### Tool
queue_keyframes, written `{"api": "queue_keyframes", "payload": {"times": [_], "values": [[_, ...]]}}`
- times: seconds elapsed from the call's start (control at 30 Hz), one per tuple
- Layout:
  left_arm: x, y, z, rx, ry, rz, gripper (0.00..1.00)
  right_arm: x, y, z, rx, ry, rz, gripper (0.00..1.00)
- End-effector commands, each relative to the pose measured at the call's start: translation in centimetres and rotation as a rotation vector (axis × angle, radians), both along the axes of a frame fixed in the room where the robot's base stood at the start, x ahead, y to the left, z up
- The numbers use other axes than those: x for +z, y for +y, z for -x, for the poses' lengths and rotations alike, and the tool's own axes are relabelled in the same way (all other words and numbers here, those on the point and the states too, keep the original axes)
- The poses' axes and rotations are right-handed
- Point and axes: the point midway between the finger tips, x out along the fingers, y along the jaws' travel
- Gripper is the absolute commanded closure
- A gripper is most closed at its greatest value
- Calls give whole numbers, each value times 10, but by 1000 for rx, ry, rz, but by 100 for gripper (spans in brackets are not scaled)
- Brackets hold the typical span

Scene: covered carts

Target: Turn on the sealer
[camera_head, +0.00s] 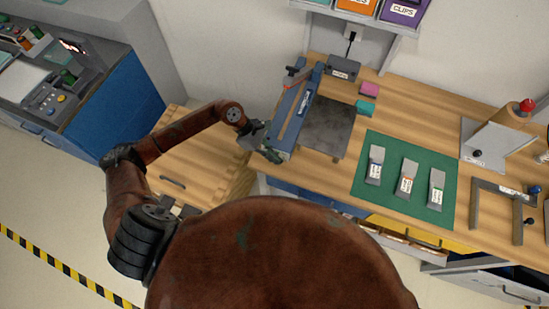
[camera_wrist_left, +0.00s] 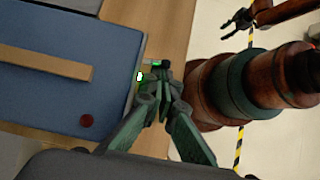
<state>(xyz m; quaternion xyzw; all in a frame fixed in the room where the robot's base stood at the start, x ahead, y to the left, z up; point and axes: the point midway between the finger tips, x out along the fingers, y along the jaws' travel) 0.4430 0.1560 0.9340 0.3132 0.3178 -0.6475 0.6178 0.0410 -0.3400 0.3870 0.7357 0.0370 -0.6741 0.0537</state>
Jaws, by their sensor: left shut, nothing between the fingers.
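The sealer (camera_head: 296,112) is a long blue device with a tan strip along its top, standing at the left end of the wooden bench. In the left wrist view its blue body (camera_wrist_left: 40,100) fills the left side, with a dark red round spot near its edge. A small bright green light (camera_wrist_left: 140,77) shows at its side, close to my fingertips. My left gripper (camera_head: 259,142) is shut and empty at the sealer's near end; its fingertips (camera_wrist_left: 160,72) are beside the green light. Contact cannot be told. My right gripper (camera_wrist_left: 236,22) shows far off, open.
A dark plate (camera_head: 330,127) lies right of the sealer, and a green mat (camera_head: 392,199) with several pouches lies beyond. A small dark box (camera_head: 343,68) stands behind. A lower wooden-topped cabinet (camera_head: 205,172) is under my left forearm. Floor is free at the left.

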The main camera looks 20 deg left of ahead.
Motion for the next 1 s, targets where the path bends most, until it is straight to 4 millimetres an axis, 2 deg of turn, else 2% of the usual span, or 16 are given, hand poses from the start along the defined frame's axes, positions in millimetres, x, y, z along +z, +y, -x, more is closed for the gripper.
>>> {"api": "queue_keyframes", "payload": {"times": [0.4, 0.77, 0.87, 1.0], "values": [[16, 0, 0, 0, -1, 2, 100, 4, 0, 0, 0, -1, 0, 60], [16, 0, 0, 1, 1, 0, 100, 4, -1, 0, 0, 0, 1, 60], [21, 5, -2, 1, 0, -1, 100, 4, -1, 0, 0, 0, 1, 60], [37, 17, -7, 2, -2, -3, 100, 5, -1, 0, 0, 0, 1, 60]]}}
